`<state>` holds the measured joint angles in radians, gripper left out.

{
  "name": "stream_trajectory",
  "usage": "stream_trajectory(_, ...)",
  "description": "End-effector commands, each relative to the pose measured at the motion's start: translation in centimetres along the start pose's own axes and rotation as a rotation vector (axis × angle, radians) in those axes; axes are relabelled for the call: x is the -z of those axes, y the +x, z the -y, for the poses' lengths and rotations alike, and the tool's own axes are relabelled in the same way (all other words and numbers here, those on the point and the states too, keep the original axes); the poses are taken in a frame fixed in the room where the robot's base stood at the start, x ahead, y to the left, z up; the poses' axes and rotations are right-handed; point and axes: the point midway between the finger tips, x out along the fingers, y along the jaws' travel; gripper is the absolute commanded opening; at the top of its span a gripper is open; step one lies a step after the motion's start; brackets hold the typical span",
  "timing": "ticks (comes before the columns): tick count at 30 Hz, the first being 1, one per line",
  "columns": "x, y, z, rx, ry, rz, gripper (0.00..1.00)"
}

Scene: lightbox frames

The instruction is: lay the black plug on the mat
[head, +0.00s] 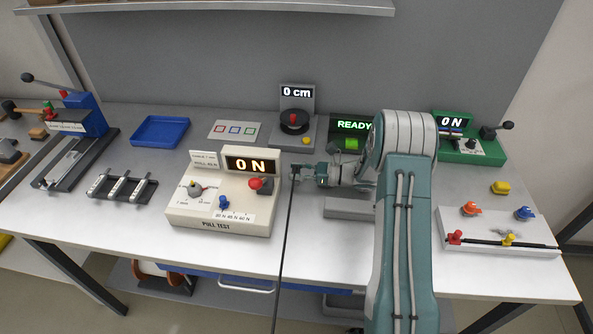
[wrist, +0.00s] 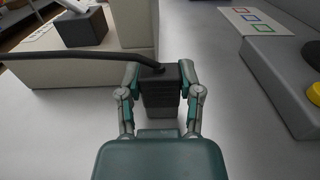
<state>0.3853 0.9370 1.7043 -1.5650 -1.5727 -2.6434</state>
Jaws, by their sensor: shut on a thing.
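My gripper (wrist: 159,78) is shut on the black plug (wrist: 160,92), with one finger on each side of it. A black cable (wrist: 70,54) runs from the plug to the left in the wrist view. In the head view my gripper (head: 301,172) is just right of the pull tester, and the cable (head: 284,235) hangs down past the table's front edge. The plug itself is hard to make out there. The pale mat (head: 235,139) with red, blue and green squares lies on the table behind the pull tester. It also shows at the wrist view's top right (wrist: 264,28).
The cream pull tester (head: 218,228) stands close left of my gripper. A grey unit with a 0 cm display (head: 298,91) stands right of the mat. A blue tray (head: 160,131) lies left of the mat. A grey block (head: 348,208) lies near my arm.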

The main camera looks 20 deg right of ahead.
Motion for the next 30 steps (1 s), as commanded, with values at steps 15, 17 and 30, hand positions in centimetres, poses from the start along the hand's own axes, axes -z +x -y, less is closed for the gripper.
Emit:
stream_trajectory(15, 0.2, 0.0, 0.0, 0.000, 0.001, 0.000, 0.81)
stream_trajectory(17, 0.1, 0.0, 0.0, 0.000, 0.001, 0.000, 0.81)
stream_trajectory(30, 0.0, -7.4, 0.1, 0.005, 0.002, 0.000, 0.81)
